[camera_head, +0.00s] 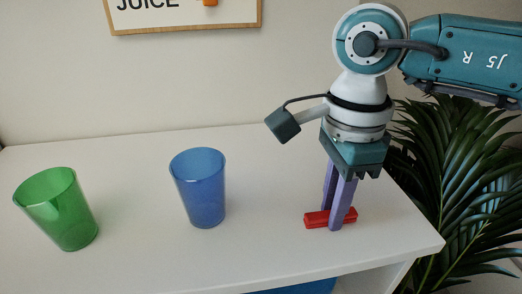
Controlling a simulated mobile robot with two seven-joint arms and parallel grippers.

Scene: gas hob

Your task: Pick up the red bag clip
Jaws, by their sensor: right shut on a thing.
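The red bag clip (316,219) is at the right part of the white tabletop in the head view. My right gripper (335,220) points down from above, its two purple fingers on either side of the clip. It is shut on the clip, and the fingers cover part of it. The clip is at or very close to the tabletop; I cannot tell whether it touches. My left gripper is not in view.
A blue cup (198,188) stands left of the clip, and a green cup (62,212) stands further left. The white table (130,250) has its right corner near my right gripper. A plant (455,185) stands beyond that edge. A framed sign hangs on the wall.

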